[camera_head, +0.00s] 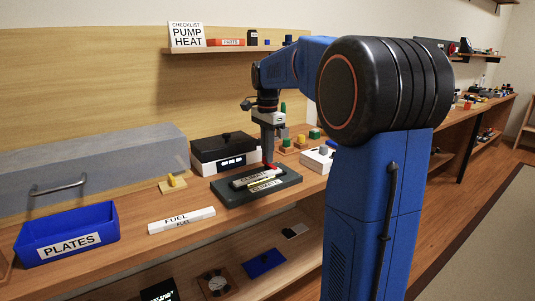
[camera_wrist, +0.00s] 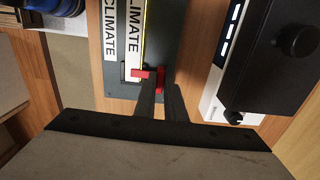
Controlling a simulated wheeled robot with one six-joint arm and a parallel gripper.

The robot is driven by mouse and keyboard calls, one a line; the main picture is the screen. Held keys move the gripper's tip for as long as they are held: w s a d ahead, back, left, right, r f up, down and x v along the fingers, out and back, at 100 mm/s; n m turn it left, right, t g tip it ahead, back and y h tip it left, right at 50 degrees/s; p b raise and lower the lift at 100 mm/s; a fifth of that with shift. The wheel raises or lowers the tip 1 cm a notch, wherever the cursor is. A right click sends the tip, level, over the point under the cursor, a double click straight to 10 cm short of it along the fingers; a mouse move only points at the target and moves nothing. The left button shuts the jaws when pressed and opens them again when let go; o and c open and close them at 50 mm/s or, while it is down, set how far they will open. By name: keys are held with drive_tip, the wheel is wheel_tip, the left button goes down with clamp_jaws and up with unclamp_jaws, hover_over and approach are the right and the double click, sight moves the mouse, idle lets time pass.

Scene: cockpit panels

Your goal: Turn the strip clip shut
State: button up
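A dark tray (camera_head: 285,187) on the bench holds white strips, one with a yellow edge. In the wrist view the strips (camera_wrist: 131,30) read CLIMATE. The red strip clip (camera_wrist: 141,73) is at the tray's end, its bar reaching across the yellow-edged strip's end. It also shows small in the head view (camera_head: 271,167). My gripper (camera_wrist: 159,82) is down at the clip, its two fingers a little apart with red between them. I cannot tell whether they press on it. The fingers hide part of the clip.
A black-topped box (camera_head: 225,150) stands close behind the tray, with a knob on top. A small yellow-handled block (camera_head: 173,182), a white FUEL bar (camera_head: 181,220) and a blue PLATES bin (camera_head: 68,235) are to the left. A white block (camera_head: 318,158) is to the right.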

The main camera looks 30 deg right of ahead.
drive_tip(key=o, duration=0.4)
drive_tip(key=shift+c, duration=0.2)
drive_tip(key=shift+r, duration=0.15)
wheel_tip(320, 180, up, 17)
drive_tip(key=shift+a, duration=0.1)
idle(0.6)
drive_tip(key=s+a+f+n+t, duration=0.1)
drive_tip(key=s+a+f+n, duration=0.4)
drive_tip(key=s, duration=0.3)
drive_tip(key=s+a+f+n+t, duration=0.1)
drive_tip(key=s+a+f+n, duration=0.35)
drive_tip(key=s, duration=0.25)
drive_tip(key=s+a+f+n+t, duration=0.1)
drive_tip(key=s+a+f+n, duration=0.2)
drive_tip(key=s+f, duration=0.5)
drive_tip(key=s+a+f+n+t, duration=0.1)
drive_tip(key=s+a+f+n, duration=0.2)
drive_tip(key=s+f+n, duration=0.2)
wheel_tip(320, 180, down, 7)
drive_tip(key=s, duration=0.3)
drive_tip(key=shift+t, duration=0.4)
